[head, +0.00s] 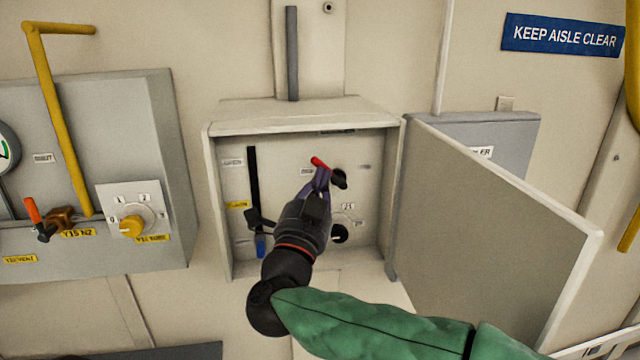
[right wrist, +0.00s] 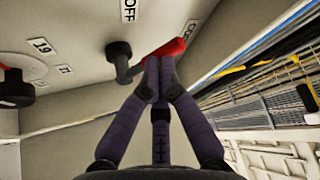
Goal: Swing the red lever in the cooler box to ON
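The open cooler box (head: 213,180) is on the wall in the middle of the head view. Its red lever (head: 318,162) points up and left from a black hub (head: 340,179). My right gripper (head: 321,178) reaches into the box from below, its fingertips at the red lever. In the right wrist view the purple fingers (right wrist: 158,64) meet at the tips, right against the red grip (right wrist: 170,48); I see no gap with the lever between them. An OFF label (right wrist: 128,8) is near the lever. My left gripper is out of view.
The box door (head: 500,240) stands open to the right. Inside the box are a black vertical bar (head: 253,175), a blue-tipped handle (head: 261,245) and a lower black knob (head: 339,233). A grey panel with a yellow knob (head: 131,226) and an orange-red lever (head: 33,210) is at left.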

